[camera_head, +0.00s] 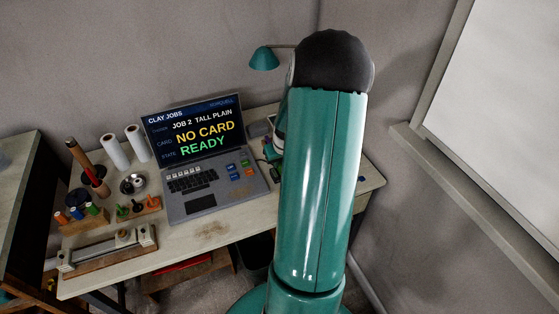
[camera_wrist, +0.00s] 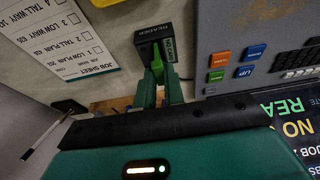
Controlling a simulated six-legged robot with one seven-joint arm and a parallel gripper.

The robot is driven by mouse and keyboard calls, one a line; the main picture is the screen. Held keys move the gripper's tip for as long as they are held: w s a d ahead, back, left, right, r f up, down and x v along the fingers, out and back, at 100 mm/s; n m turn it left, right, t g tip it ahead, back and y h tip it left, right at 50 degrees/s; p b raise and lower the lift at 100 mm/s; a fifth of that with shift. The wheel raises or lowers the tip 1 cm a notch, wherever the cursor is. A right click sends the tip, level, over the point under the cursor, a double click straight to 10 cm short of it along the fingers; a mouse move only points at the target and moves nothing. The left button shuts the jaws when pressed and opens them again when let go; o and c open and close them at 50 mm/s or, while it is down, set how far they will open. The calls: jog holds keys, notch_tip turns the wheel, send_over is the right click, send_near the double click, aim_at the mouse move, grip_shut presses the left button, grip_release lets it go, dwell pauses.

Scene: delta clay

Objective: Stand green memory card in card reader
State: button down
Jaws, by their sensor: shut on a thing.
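The dark card reader (camera_wrist: 151,37) stands beside the laptop in the wrist view, its name printed on its top face. A green lettered patch (camera_wrist: 169,49) shows at its right side; I cannot tell whether it belongs to the reader or the card. My gripper (camera_wrist: 158,82) is shut on the bright green memory card (camera_wrist: 157,61), a narrow strip between the fingers. The card's far end is close to the reader or overlaps it in the picture; I cannot tell whether it touches or is inserted. In the head view my arm hides most of this area.
The laptop (camera_head: 203,196) reads "NO CARD" and "READY"; its coloured keys (camera_wrist: 235,64) lie right of the reader. A printed job sheet (camera_wrist: 62,38) lies to the left. A teal lamp (camera_head: 264,59) stands behind. Tools and spools crowd the bench's left side (camera_head: 188,237).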

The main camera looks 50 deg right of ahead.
jog(key=shift+f, duration=0.25)
jog(key=shift+f, duration=0.35)
jog(key=shift+f, duration=0.2)
jog(key=c, duration=1.1)
grip_release()
jog(key=shift+r, duration=3.5)
